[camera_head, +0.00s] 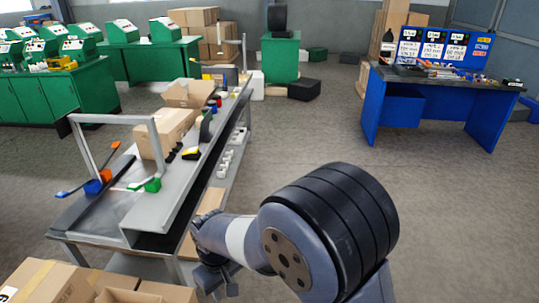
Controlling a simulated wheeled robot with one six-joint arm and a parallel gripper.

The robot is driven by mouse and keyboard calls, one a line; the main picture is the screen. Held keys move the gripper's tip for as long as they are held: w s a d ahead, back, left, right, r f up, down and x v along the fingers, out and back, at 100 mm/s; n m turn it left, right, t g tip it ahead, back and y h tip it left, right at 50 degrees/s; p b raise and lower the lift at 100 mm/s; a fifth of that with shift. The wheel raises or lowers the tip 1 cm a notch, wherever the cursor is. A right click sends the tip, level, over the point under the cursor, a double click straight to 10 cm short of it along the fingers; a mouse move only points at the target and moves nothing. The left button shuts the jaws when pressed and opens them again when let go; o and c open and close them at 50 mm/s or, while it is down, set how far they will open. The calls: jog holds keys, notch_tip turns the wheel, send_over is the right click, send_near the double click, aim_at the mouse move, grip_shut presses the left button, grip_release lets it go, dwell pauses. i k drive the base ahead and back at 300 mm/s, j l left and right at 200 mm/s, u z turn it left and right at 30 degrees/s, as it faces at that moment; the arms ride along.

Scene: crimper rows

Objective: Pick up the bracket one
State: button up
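I cannot make out for certain which thing is the bracket. Several small parts lie on the long grey workbench (95,226) at the left, too small to tell apart. Among them are a green piece (152,185), a blue piece (93,187) and an orange piece (115,144) near a grey metal frame. My arm reaches in from the lower right. Its far end, with my gripper (217,282), is low beside the workbench's right side. The fingers are too small and dark to read, and I see nothing clearly held.
Cardboard boxes (45,283) stand at the lower left. A grey frame (113,118) and cartons (168,130) stand on the workbench. A blue table (400,112) with tools is at the right. Green machine benches (60,95) line the left. The middle floor is clear.

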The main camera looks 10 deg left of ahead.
aim_at(180, 146)
jog(key=i, duration=1.7)
jog(key=i+j+u, duration=0.15)
jog(key=i+u, duration=0.2)
jog(key=i, duration=0.15)
jog(key=i+u, duration=0.35)
jog(key=i, duration=0.15)
jog(key=i+l+u, duration=0.15)
jog(key=i+u, duration=0.2)
jog(key=i, duration=0.15)
jog(key=i+j+u, duration=0.1)
jog(key=i, duration=0.25)
jog(key=i+j+u, duration=0.15)
jog(key=i+j, duration=0.15)
